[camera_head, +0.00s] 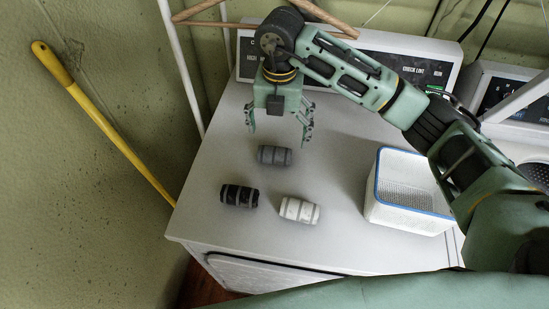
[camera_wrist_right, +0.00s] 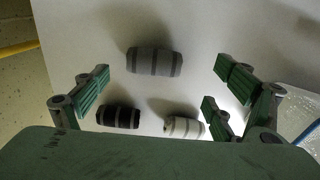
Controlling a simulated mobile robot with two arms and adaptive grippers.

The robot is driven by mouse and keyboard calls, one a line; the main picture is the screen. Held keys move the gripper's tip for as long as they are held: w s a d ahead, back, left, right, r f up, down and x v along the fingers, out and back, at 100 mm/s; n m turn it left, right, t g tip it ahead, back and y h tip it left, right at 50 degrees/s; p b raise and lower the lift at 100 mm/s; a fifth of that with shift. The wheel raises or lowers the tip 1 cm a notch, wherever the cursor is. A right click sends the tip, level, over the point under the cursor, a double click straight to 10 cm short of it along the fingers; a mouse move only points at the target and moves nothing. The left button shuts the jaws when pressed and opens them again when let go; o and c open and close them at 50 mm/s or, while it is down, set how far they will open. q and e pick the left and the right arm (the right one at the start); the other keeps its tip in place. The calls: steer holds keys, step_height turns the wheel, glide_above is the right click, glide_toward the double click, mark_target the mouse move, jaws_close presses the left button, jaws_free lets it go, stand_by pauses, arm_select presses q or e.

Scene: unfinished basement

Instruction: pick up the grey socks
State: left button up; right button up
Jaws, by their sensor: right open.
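The grey socks (camera_head: 274,155) are a rolled, banded bundle lying on the white machine top. They also show in the right wrist view (camera_wrist_right: 154,61), between and beyond the fingers. My right gripper (camera_head: 279,128) is open and empty, pointing down above and slightly behind the grey socks, apart from them. Its spread fingers show at both sides of the right wrist view (camera_wrist_right: 162,90). My left gripper is not in view.
A black banded roll (camera_head: 239,196) and a white banded roll (camera_head: 299,210) lie in front of the grey socks. A white basket with a blue rim (camera_head: 408,203) stands to the right. The control panel (camera_head: 400,62) rises behind. A yellow pole (camera_head: 100,120) leans at the left wall.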

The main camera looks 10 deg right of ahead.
mark_target(274, 148)
steer(key=f+p, duration=0.2)
steer(key=f, duration=0.1)
steer(key=shift+s+a+f, duration=0.15)
steer(key=shift+a+f, duration=0.05)
steer(key=f, duration=0.1)
steer(key=f+p, duration=0.1)
steer(key=f, duration=0.1)
steer(key=shift+s+a+f+p, duration=0.1)
steer(key=shift+a+f+p, duration=0.2)
steer(key=shift+a, duration=0.05)
steer(key=shift+f, duration=0.4)
steer(key=c, duration=1.2)
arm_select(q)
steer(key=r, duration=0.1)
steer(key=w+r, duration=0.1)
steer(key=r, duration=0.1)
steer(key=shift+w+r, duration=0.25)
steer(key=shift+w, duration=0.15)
arm_select(e)
steer(key=shift+c, duration=0.2)
steer(key=shift+r, duration=0.1)
